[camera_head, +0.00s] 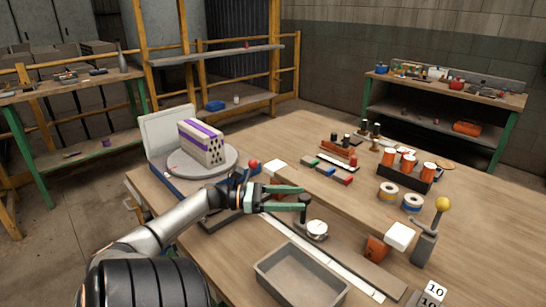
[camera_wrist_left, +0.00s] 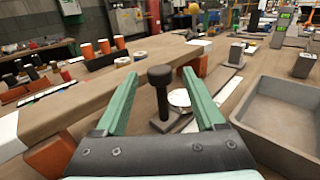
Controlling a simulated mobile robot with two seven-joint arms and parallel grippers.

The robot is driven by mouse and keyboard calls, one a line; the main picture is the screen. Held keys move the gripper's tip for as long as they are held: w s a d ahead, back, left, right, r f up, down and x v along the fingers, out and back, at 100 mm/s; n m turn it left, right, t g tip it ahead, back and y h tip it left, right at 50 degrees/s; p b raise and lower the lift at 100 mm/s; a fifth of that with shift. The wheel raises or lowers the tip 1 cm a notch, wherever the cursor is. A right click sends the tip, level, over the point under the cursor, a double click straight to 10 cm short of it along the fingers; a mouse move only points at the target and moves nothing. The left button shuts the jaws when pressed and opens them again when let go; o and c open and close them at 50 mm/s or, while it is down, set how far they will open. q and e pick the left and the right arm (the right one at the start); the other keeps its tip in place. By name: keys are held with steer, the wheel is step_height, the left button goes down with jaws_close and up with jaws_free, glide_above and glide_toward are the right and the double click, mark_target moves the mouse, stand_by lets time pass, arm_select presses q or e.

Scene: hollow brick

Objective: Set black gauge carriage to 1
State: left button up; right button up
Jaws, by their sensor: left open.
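The black gauge carriage has a round black knob on a post (camera_wrist_left: 160,76) and a low dark base. A round white-faced dial (camera_head: 317,229) sits beside the post and also shows in the left wrist view (camera_wrist_left: 179,97). The carriage is at a long pale scale strip (camera_head: 325,262); its marks are too small to read. My left gripper (camera_head: 301,197) is open, its green fingers reaching right toward the knob. In the left wrist view (camera_wrist_left: 160,73) the knob stands between the two fingertips, with gaps on both sides. My right gripper is not in view.
A wooden beam (camera_head: 340,203) on orange blocks runs behind the strip. A grey open tray (camera_head: 300,272) lies in front. A yellow-knobbed lever (camera_head: 442,205) and number blocks (camera_head: 434,291) stand right. A hollow brick (camera_head: 202,143) sits on a turntable at left.

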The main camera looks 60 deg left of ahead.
arm_select(q)
steer(key=v, duration=0.6)
steer(key=shift+s, duration=0.15)
steer(key=shift+a, duration=0.1)
